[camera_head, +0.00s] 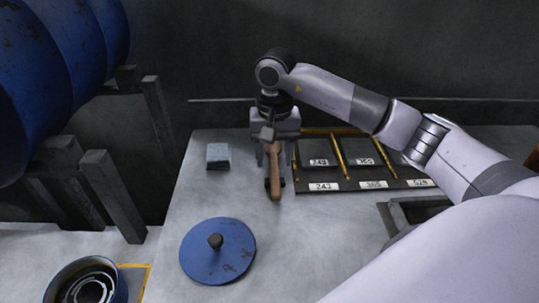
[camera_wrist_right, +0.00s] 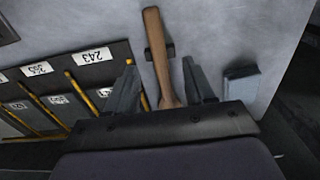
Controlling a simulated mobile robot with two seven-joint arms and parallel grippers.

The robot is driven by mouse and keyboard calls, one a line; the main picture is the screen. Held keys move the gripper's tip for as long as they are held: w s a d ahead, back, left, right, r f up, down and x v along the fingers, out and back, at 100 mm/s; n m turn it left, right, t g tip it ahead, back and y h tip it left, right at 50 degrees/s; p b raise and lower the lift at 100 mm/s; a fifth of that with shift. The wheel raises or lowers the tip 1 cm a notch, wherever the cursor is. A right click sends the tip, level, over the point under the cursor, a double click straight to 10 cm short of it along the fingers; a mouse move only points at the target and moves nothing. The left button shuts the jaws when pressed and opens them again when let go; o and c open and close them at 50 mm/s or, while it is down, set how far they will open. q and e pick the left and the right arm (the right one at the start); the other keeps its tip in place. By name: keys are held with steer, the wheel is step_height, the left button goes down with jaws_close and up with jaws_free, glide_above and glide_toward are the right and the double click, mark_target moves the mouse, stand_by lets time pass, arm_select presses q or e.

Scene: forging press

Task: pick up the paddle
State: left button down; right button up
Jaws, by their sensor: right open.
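The paddle (camera_head: 276,178) shows as a brown wooden handle on the grey table, pointing toward the front. Its far end is hidden under my right gripper. In the right wrist view gaps show between the handle and both fingers (camera_wrist_right: 160,66). A small dark block lies under the handle. My left gripper is not in view.
A dark rack (camera_head: 352,184) with labelled slots and yellow dividers lies right of the handle. A small grey-blue block (camera_head: 218,156) is to the left. A blue round lid (camera_head: 205,262) lies in front.

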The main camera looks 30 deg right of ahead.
mark_target(275, 177)
step_height(275, 177, down, 6)
steer(key=shift+s+d+r+p, duration=0.1)
steer(key=shift+p, duration=0.45)
jaws_close()
